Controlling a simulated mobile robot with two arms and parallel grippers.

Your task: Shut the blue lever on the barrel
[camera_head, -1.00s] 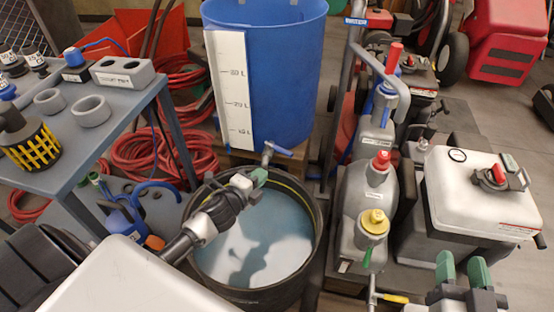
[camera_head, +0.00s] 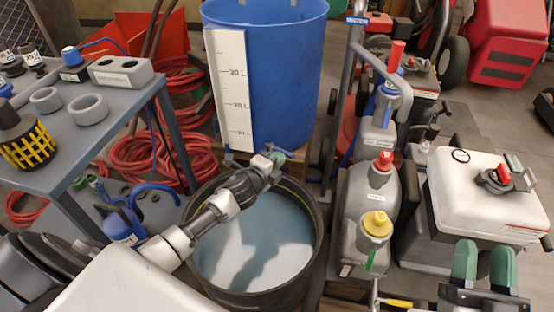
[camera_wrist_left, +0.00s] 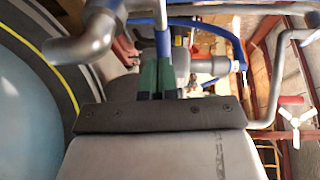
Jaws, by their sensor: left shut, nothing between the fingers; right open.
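The big blue barrel (camera_head: 285,70) stands at the back centre with a white level scale on its front. Its tap is low at the front, largely hidden by my left gripper (camera_head: 277,156) in the head view. In the left wrist view, the grey tap pipe (camera_wrist_left: 92,32) is at upper left. A blue bar (camera_wrist_left: 162,38), apparently the lever, stands just beyond the green fingertips of my left gripper (camera_wrist_left: 157,77). Those fingers are shut and empty; whether they touch the bar I cannot tell. My right gripper (camera_head: 484,262) is open and empty at the lower right.
A black tub (camera_head: 312,235) of pale liquid stands under my left arm. A grey bench (camera_head: 95,135) is on the left. Grey canisters (camera_head: 368,190), a white tank (camera_head: 480,195) and a hand truck (camera_head: 352,60) crowd the right. Red hose (camera_head: 145,155) lies behind.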

